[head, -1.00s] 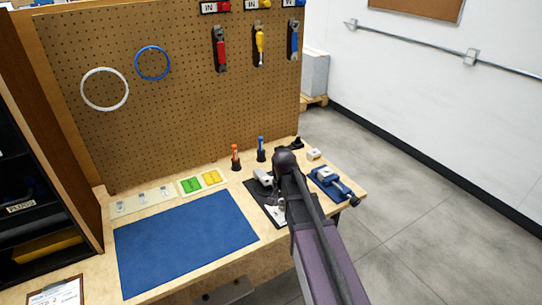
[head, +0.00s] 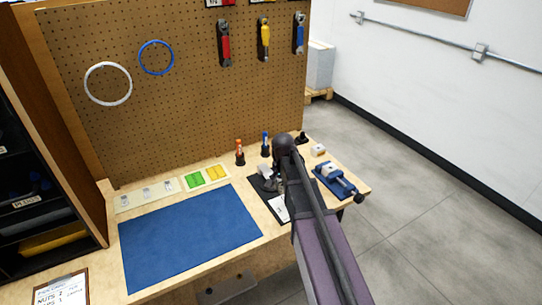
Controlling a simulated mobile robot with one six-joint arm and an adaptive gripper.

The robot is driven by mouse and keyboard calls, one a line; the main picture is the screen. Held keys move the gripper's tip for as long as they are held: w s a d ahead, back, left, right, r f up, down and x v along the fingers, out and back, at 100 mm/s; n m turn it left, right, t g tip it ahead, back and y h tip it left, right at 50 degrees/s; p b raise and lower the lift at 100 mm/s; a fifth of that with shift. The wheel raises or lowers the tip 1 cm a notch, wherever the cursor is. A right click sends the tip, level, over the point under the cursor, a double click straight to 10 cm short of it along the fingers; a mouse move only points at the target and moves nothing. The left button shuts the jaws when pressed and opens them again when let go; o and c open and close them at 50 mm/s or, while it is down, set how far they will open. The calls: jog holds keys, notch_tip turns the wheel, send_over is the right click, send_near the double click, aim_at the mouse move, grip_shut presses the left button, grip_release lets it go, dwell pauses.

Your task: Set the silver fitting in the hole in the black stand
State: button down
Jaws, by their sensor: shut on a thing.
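My arm reaches from the lower right to the right part of the bench, with its dark wrist joint uppermost. My gripper (head: 279,184) is low over the black mat (head: 257,187), mostly hidden by my own arm. It is shut on the silver fitting, but its fingertips and the fitting are too small and covered to make out. A small black piece (head: 301,138) at the back right of the bench may be the black stand. Its hole cannot be made out. It stands just beyond my wrist, apart from it.
A light grey part (head: 265,171) lies on the black mat. A blue vise (head: 335,181) and a small pale block (head: 318,150) are to the right. An orange-handled tool (head: 239,147) and a blue-handled tool (head: 265,141) stand upright behind. The blue mat (head: 190,235) is clear.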

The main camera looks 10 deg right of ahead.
jog(key=w+a+r+p, duration=0.1)
jog(key=w+r+p, duration=0.2)
jog(key=w, duration=0.9)
jog(key=shift+w+a+r, duration=0.15)
jog(key=shift+a+r, duration=0.1)
jog(key=shift+r, duration=0.25)
jog(key=shift+f, duration=0.2)
jog(key=shift+f+b, duration=1.8)
jog(key=shift+f, duration=0.05)
jog(key=shift+f+b, duration=1.6)
jog(key=shift+b, duration=0.05)
dwell(2.6)
